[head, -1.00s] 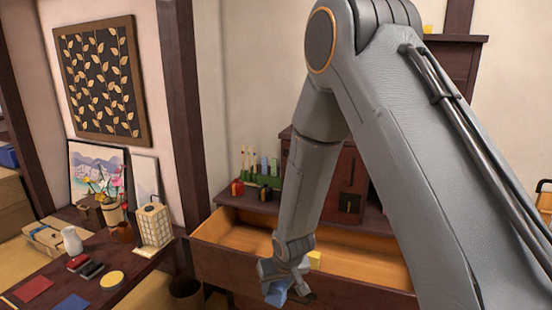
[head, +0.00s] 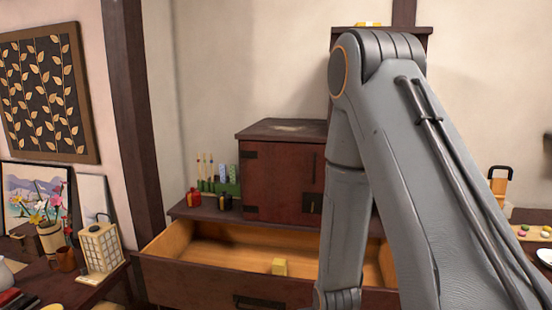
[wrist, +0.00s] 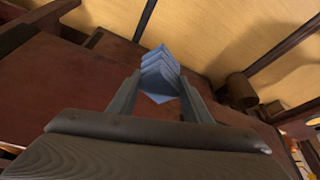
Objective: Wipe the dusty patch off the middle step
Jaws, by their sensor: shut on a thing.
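My gripper (wrist: 160,82) is shut on a folded blue cloth (wrist: 160,70) in the wrist view. The gripper is below the edge of the head view, where only my arm shows. The middle step (head: 262,130) is the dark top of the red-brown cabinet in the head view. A pale dusty patch (head: 298,127) lies on it, left of my arm. My arm hides the right part of this step. The cloth is apart from the step.
Small red and dark items and a green holder (head: 226,187) stand on the lower step. A lantern (head: 99,248) stands on the table at left. A higher step (head: 385,31) rises behind my arm.

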